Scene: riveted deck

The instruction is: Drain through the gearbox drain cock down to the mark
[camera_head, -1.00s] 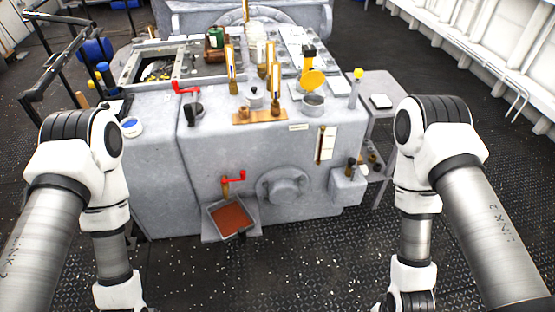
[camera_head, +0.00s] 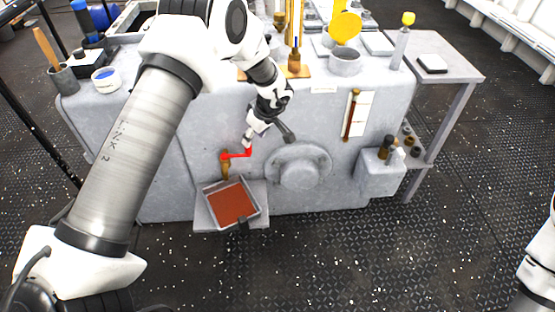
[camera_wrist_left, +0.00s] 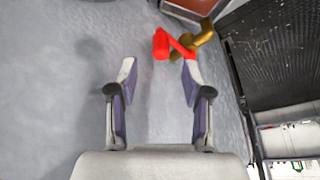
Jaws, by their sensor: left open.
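The drain cock (camera_head: 226,165) is a brass fitting with a red lever handle (camera_head: 238,154), low on the front of the grey gearbox (camera_head: 150,150). In the left wrist view the red handle (camera_wrist_left: 162,44) and the brass cock (camera_wrist_left: 203,36) lie just beyond the fingertips. My left gripper (camera_head: 247,140) is at the handle's right end; it is open in the left wrist view (camera_wrist_left: 158,75), with nothing between the fingers. A tray (camera_head: 207,203) with a reddish-brown surface inside stands below the cock. A sight gauge (camera_head: 350,115) with a dark reddish-brown column is on the gearbox front. My right gripper is out of view.
A round boss (camera_head: 299,172) sticks out right of the cock, and a small grey box (camera_head: 380,176) sits further right. A side table (camera_head: 455,68) stands at the right. The deck floor in front is clear.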

